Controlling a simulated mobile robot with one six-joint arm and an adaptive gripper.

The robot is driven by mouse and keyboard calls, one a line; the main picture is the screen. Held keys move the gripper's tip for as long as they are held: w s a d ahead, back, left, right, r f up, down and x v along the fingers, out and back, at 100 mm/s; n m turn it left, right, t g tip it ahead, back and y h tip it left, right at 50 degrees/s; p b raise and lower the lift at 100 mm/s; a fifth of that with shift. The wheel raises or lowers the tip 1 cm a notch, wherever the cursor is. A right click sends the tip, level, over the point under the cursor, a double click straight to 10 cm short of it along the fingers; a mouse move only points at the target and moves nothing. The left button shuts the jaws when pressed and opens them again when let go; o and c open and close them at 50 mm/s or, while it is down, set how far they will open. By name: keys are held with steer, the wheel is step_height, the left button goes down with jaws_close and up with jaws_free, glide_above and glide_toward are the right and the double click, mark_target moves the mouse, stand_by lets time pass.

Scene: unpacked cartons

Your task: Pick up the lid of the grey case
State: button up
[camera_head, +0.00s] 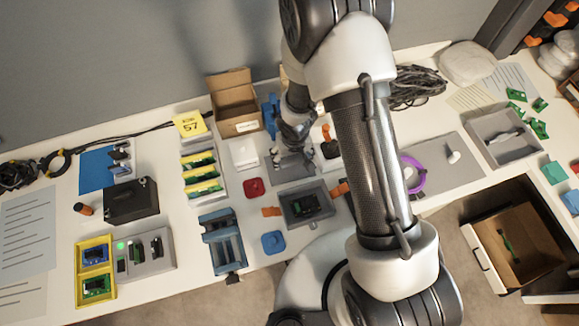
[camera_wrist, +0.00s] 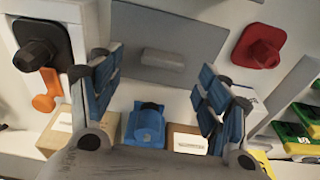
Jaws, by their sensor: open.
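The grey lid (camera_wrist: 190,25) is a flat plate with a small raised grey handle (camera_wrist: 163,59), lying on the white table. In the head view the lid (camera_head: 291,171) lies just behind the open grey case (camera_head: 283,207), which has a dark green board inside. My gripper (camera_wrist: 159,88) is open and empty, pointing down over the lid. In the wrist view its fingers stand wide apart, with the handle between and beyond their tips. In the head view my gripper (camera_head: 297,148) partly covers the lid; the exact height above it is unclear.
A red lid (camera_wrist: 262,46) and a black knobbed piece (camera_wrist: 42,42) with an orange part flank the grey lid. Cardboard boxes (camera_wrist: 58,135) and a blue object (camera_wrist: 147,127) stand close behind. A white box (camera_head: 243,153) and blue lid (camera_head: 273,243) are nearby.

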mark_target(290, 162)
steer(key=f+b, duration=0.2)
steer(key=f, duration=0.1)
steer(key=f+b, duration=0.1)
steer(key=shift+w+a+f, duration=0.25)
steer(key=shift+w, duration=0.05)
steer(key=shift+r, duration=0.1)
steer(key=shift+c, duration=0.2)
steer(key=c, duration=1.2)
step_height(290, 162, up, 20)
steer(key=p, duration=1.9)
steer(key=shift+p, duration=0.3)
